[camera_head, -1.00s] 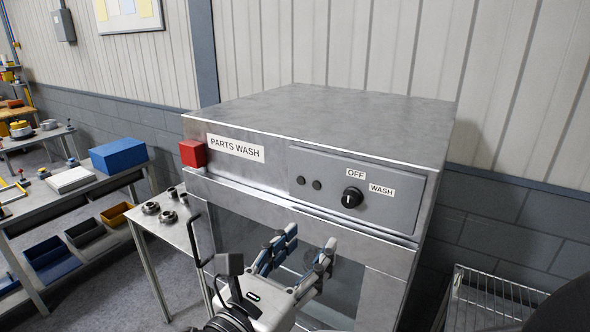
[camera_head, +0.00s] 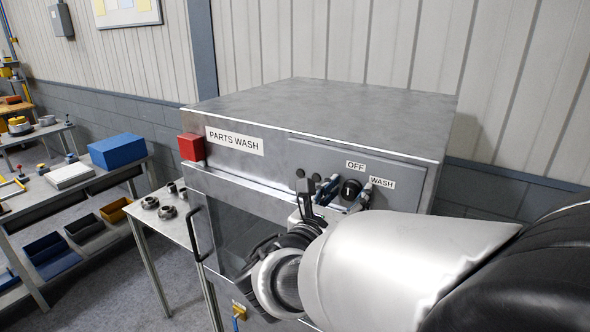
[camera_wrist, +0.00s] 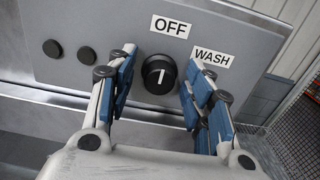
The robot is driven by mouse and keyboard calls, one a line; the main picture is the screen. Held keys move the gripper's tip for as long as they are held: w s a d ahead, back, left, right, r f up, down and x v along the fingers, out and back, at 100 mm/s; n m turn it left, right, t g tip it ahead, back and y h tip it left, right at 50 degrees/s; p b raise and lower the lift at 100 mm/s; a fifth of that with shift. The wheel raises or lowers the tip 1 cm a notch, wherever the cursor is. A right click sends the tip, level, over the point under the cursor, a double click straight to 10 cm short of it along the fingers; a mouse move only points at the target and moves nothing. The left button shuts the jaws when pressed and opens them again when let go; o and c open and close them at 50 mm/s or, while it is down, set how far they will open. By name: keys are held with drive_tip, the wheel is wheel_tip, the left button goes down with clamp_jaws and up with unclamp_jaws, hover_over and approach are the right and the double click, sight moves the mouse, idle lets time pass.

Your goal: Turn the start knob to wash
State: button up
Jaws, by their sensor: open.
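The start knob (camera_wrist: 159,74) is a round black dial with a white line, on the grey control panel (camera_head: 400,161) of the parts washer. Its white line is upright, towards the OFF label (camera_wrist: 170,27). The WASH label (camera_wrist: 212,56) is to the upper right of the knob. My gripper (camera_wrist: 154,84) is open, with one blue-padded finger on each side of the knob and gaps between. In the head view my gripper (camera_head: 342,190) is at the panel, and the knob (camera_head: 350,188) shows between the fingers. Whether the fingertips reach past the knob's face is unclear.
Two small black buttons (camera_wrist: 69,51) are left of the knob. A red box (camera_head: 191,147) is at the washer's left corner. The washer door's black handle (camera_head: 197,234) stands out below. A side table (camera_head: 165,228) with metal parts is at the left.

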drive_tip(key=c, duration=1)
drive_tip(key=shift+m+b, duration=0.4)
drive_tip(key=shift+b, duration=0.2)
drive_tip(key=m+b, duration=0.1)
drive_tip(key=b, duration=0.2)
drive_tip(key=shift+f+m, duration=0.15)
drive_tip(key=shift+m, duration=0.25)
drive_tip(key=m+b, duration=0.3)
drive_tip(key=b, duration=0.2)
drive_tip(key=shift+s+d+m, duration=0.1)
drive_tip(key=shift+m, duration=0.2)
drive_tip(key=m+b, duration=0.4)
drive_tip(key=b, duration=0.2)
drive_tip(key=shift+m, duration=0.3)
drive_tip(key=shift+m+b, duration=0.5)
drive_tip(key=shift+b, duration=0.4)
drive_tip(key=shift+r, duration=0.2)
